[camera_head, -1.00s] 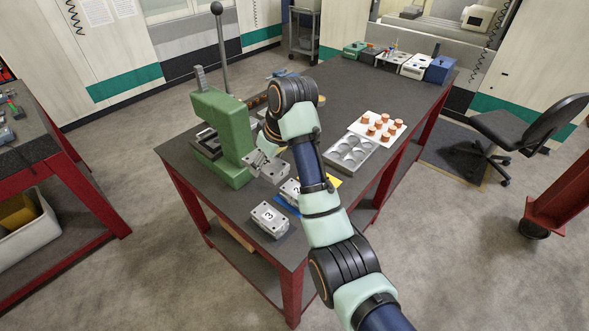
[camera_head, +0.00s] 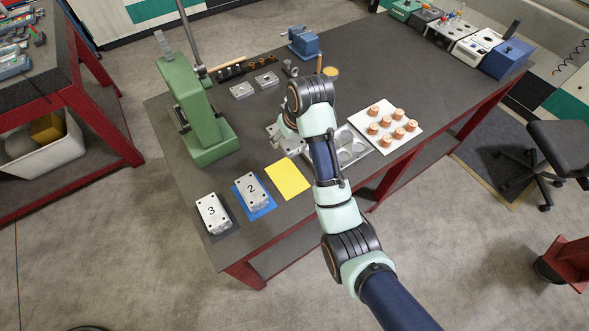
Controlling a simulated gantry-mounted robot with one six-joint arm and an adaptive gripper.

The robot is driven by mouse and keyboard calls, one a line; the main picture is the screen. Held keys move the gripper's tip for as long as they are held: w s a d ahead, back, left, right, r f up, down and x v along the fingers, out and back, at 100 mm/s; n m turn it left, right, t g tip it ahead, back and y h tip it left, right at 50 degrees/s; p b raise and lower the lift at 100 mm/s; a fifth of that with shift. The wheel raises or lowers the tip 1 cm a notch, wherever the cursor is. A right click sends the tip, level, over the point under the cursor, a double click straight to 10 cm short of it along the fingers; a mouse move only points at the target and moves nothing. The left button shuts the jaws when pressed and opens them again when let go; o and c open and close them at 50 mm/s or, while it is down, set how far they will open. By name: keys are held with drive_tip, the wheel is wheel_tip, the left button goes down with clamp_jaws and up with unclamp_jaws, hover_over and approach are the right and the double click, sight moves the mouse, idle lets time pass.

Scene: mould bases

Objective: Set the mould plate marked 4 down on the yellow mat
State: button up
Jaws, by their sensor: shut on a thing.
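The yellow mat (camera_head: 290,179) lies bare on the bench, right of the blue mat. My gripper (camera_head: 281,138) is mostly hidden behind my wrist and is shut on a grey metal mould plate (camera_head: 293,148). The plate is beyond the yellow mat in the picture, near the arm; no number can be read on it. Its height above the bench is hard to tell. The plate marked 2 (camera_head: 252,190) sits on the blue mat (camera_head: 265,209), and the plate marked 3 (camera_head: 212,212) sits on a dark mat (camera_head: 232,230).
A green press (camera_head: 198,115) stands at the left. A metal tray with round pockets (camera_head: 352,145) and a white board with copper-coloured pieces (camera_head: 389,128) lie right of my wrist. Two grey blocks (camera_head: 242,90) (camera_head: 266,79) and a blue vise (camera_head: 303,42) are farther back.

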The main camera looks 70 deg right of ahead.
sight(286, 176)
drive_tip(key=shift+w+a+f, duration=0.1)
drive_tip(key=shift+f, duration=0.25)
wheel_tip(286, 176, down, 19)
drive_tip(key=b, duration=0.2)
drive_tip(key=shift+f+b, duration=0.1)
drive_tip(key=shift+b, duration=0.3)
drive_tip(key=shift+f, duration=0.2)
drive_tip(key=o, duration=1.7)
drive_tip(key=shift+c, duration=0.2)
drive_tip(key=p+v, duration=0.2)
drive_tip(key=v, duration=1)
drive_tip(key=shift+r, duration=0.15)
